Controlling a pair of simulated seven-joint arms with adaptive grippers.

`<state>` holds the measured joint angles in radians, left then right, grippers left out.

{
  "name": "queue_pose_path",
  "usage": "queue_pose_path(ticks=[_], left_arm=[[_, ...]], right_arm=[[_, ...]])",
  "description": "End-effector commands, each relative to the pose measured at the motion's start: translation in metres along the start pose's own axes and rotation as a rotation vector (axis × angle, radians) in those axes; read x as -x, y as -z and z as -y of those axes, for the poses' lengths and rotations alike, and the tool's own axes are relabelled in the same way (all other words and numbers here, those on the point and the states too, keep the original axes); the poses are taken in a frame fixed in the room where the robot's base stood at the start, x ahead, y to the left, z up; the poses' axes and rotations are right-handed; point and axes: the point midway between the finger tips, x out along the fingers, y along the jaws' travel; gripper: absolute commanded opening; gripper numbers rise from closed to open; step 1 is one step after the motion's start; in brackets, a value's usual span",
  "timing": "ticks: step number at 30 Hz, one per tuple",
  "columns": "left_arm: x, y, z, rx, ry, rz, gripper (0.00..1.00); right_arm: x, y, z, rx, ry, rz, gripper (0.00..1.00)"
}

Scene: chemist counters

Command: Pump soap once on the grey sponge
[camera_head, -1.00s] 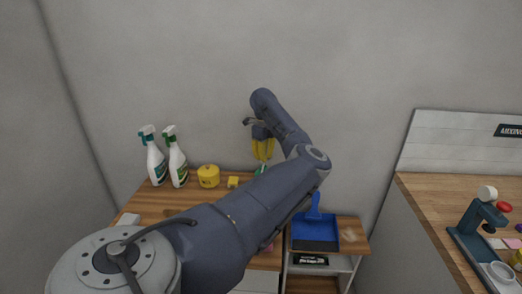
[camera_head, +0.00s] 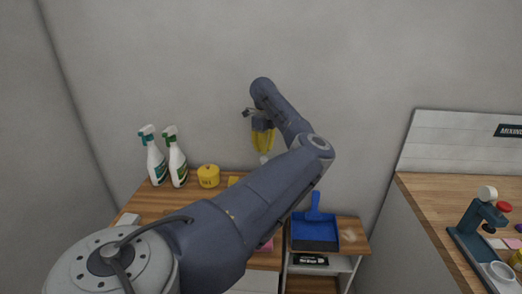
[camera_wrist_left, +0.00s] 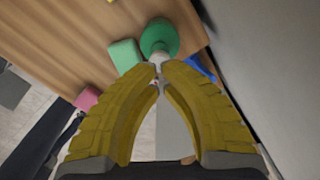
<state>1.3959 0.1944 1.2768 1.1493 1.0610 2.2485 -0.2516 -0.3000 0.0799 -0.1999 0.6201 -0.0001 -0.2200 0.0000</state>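A green soap bottle (camera_wrist_left: 160,36) with a pale pump top (camera_wrist_left: 158,57) stands on the wooden counter in the left wrist view. In the head view the pale pump top (camera_head: 264,159) shows just under my left gripper (camera_head: 263,150), and my arm hides most of the bottle. My left gripper's yellow fingers (camera_wrist_left: 159,69) come together at their tips, right over the pump top; I cannot tell whether they touch it. Nothing is held between them. I cannot clearly identify the grey sponge; a pale block (camera_head: 128,219) lies at the counter's left. My right gripper is not in view.
A green sponge (camera_wrist_left: 124,55) lies beside the bottle and a pink one (camera_wrist_left: 87,98) near the counter edge. Two spray bottles (camera_head: 156,164) (camera_head: 177,164) and a yellow pot (camera_head: 208,177) stand at the back left. A blue dustpan (camera_head: 314,231) lies to the right.

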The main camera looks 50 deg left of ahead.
Motion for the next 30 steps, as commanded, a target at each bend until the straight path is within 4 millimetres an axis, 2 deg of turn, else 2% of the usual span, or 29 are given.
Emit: queue_pose_path(ticks=[16,30], left_arm=[[0.002,0.000,0.000,0.000,0.001,0.000,0.00],[0.040,0.000,0.000,0.000,0.001,-0.001,0.00]], right_arm=[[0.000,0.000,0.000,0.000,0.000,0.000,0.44],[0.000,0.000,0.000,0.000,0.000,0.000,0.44]])
